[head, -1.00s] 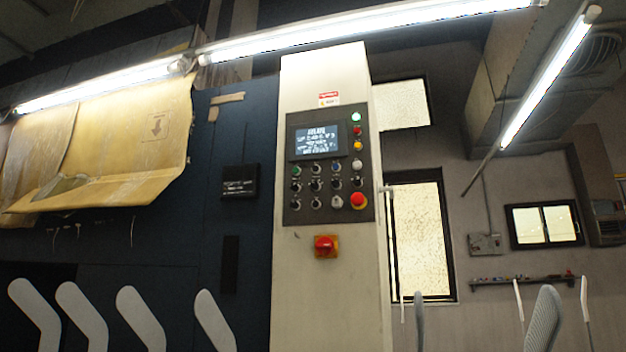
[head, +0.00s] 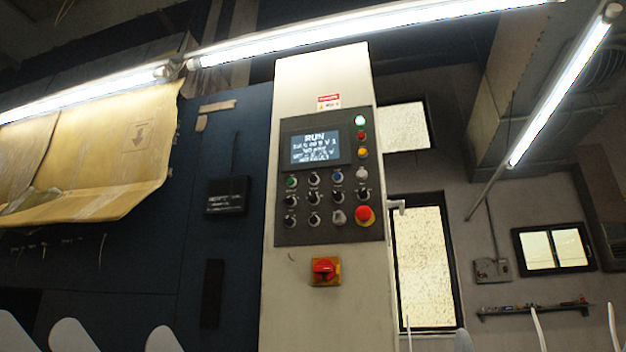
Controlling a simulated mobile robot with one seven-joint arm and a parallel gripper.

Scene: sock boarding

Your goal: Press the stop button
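A dark control panel (head: 328,180) is set in a tall pale column. Its screen (head: 321,147) reads RUN. Below the screen are rows of small knobs and buttons. A large red mushroom button (head: 364,215) on a yellow base sits at the panel's lower right. A smaller red button or lamp (head: 361,136) is in the right-hand column, under a lit green lamp (head: 360,120). A red rotary switch (head: 325,270) on a yellow plate is below the panel. I cannot read which control is labelled stop. My gripper is not in view.
The pale column (head: 318,90) stands beside a dark blue machine wall (head: 150,270). White sock-board shapes (head: 75,335) rise at the bottom left, and thin pale ones at the bottom right. A small shelf (head: 535,311) is on the far wall.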

